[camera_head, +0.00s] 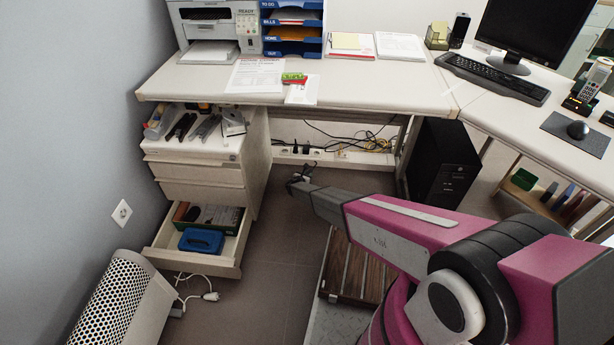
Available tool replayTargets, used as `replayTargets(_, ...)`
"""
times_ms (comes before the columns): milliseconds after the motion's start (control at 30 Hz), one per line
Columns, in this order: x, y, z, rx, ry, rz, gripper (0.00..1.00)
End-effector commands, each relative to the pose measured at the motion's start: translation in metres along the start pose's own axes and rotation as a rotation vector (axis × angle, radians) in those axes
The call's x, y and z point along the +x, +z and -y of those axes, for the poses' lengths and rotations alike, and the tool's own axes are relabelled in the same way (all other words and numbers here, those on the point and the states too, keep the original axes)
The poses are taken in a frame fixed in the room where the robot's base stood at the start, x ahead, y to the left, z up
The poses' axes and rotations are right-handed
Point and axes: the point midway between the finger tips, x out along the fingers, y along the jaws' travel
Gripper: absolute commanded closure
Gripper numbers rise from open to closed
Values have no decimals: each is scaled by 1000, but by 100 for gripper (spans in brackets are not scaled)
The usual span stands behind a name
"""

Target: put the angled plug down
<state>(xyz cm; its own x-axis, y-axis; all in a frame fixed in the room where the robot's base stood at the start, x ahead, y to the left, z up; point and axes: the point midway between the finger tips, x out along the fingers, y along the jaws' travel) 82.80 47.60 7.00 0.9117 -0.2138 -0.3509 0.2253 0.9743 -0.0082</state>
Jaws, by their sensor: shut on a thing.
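My gripper (298,183) is at the far end of my outstretched magenta and grey arm, above the floor and in front of the desk's cable strip. It is shut on a small dark thing, the angled plug (307,170). The plug is tiny here and partly merged with the dark fingers, so its exact tilt is hard to tell. I cannot tell whether it touches anything below.
A white socket strip (322,156) with tangled cables runs under the desk (380,85). A drawer unit (205,170) with an open bottom drawer stands left, a black computer tower (443,163) right. A white cable with a plug (211,296) lies on the floor.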

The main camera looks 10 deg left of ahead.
Motion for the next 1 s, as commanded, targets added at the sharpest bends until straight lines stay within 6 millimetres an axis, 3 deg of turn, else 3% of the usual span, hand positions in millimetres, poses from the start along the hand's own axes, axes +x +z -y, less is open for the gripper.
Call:
replayTargets(167, 1, -2, 0, 0, 0, 0, 99)
replayTargets(200, 1, -2, 0, 0, 0, 0, 54)
replayTargets(233, 1, -2, 0, 0, 0, 0, 44)
replayTargets(267, 1, -2, 0, 0, 0, 0, 41)
replayTargets(567, 0, 0, 0, 0, 0, 0, 41)
replayTargets(700, -5, 11, 1, 0, 0, 0, 41)
replayTargets(1000, -66, 11, 2, -1, 1, 0, 41)
